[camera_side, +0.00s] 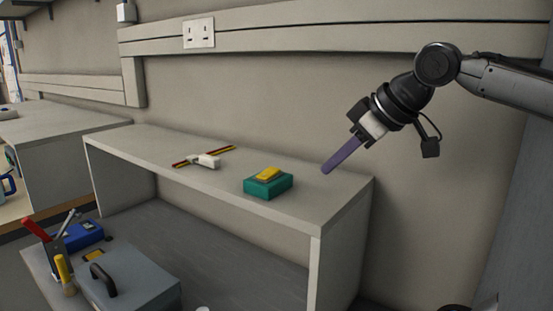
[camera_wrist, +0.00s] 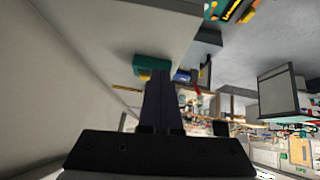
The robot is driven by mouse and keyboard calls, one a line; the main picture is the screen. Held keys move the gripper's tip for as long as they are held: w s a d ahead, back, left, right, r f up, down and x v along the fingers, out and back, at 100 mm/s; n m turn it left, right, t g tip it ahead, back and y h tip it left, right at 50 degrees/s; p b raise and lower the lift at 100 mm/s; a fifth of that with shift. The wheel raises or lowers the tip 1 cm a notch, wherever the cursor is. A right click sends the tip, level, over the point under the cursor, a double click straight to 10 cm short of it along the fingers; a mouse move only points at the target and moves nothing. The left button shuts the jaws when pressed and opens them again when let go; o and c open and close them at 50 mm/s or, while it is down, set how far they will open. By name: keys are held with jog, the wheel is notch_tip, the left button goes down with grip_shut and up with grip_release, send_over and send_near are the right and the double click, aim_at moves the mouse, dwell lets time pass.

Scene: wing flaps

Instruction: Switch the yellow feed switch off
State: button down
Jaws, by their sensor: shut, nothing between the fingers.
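The yellow feed switch (camera_side: 269,173) is a yellow rocker on top of a green box (camera_side: 268,187), which sits on the grey bench top. In the side view the rocker looks tilted, but I cannot tell whether it is on or off. In the wrist view the green box (camera_wrist: 152,64) and a bit of the yellow rocker (camera_wrist: 145,76) show just beyond my fingers. My gripper (camera_side: 326,170), with long purple fingers, is shut and empty. It points down and left, to the right of the switch box and apart from it, above the bench's right end.
A white piece with red and yellow wires (camera_side: 206,161) lies on the bench (camera_side: 345,192), left of the switch. The wall runs close behind. Below stand a grey toolbox (camera_side: 130,287) and a holder with tools (camera_side: 55,255). The bench top between switch and gripper is clear.

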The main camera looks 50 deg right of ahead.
jog(key=w+d+r+t, duration=0.1)
jog(key=w+r, duration=0.6)
jog(key=shift+w+d+r, duration=0.15)
jog(key=shift+w+r, duration=0.1)
jog(key=shift+r, duration=0.05)
jog(key=shift+w+f, duration=0.1)
jog(key=shift+f, duration=0.05)
send_over(268, 174)
jog(key=s+d, duration=0.1)
notch_tip(268, 174, down, 7)
jog(key=f, duration=0.3)
jog(key=shift+d, duration=0.3)
jog(key=shift+f, duration=0.4)
